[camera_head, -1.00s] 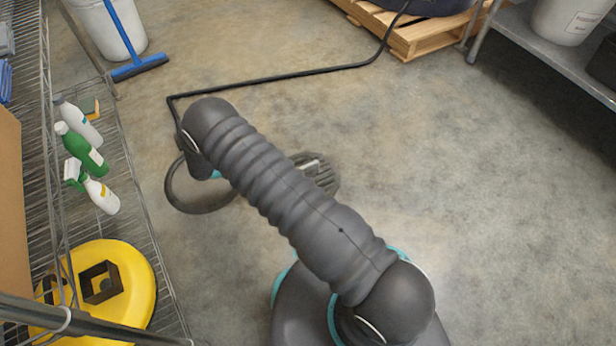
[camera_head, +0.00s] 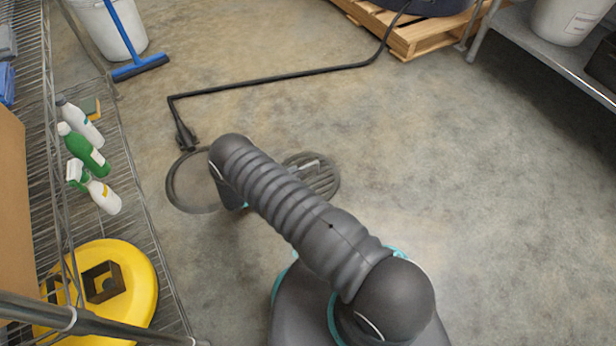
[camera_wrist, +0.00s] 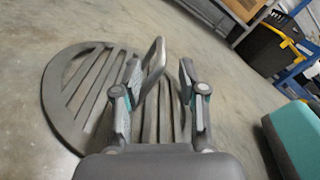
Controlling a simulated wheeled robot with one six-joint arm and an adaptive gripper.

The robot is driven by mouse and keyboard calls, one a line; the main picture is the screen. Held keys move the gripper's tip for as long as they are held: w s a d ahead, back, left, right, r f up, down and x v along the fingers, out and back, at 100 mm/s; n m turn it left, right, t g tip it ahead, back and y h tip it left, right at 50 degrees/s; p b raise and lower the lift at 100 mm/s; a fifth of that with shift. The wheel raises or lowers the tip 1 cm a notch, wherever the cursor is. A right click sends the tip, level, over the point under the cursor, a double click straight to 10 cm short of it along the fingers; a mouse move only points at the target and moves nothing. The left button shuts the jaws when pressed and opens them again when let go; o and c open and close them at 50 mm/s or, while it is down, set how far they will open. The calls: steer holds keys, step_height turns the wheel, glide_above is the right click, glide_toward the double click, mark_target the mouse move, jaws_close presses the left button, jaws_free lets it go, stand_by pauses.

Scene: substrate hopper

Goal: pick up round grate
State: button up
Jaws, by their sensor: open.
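The round grate (camera_head: 325,178) is a grey slatted disc lying on the concrete floor, partly hidden behind my arm in the head view. In the wrist view the grate (camera_wrist: 62,92) lies beneath and ahead of my gripper, with its slats showing to the left and between the fingers. A raised loop handle (camera_wrist: 155,62) stands up from it. My gripper (camera_wrist: 158,72) is open, and the handle appears between its fingers, near the left one. I cannot tell whether they touch. The gripper itself is hidden by the arm in the head view.
A dark ring (camera_head: 172,190) lies on the floor left of the grate, by the end of a black hose (camera_head: 270,82). A wire shelf with bottles (camera_head: 82,152) and a yellow round object (camera_head: 140,285) is at left. A pallet (camera_head: 425,38) stands behind. Floor at right is clear.

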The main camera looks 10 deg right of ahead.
mark_target(308, 165)
steer(key=shift+r+x, duration=0.2)
steer(key=shift+x, duration=2.85)
jaws_close()
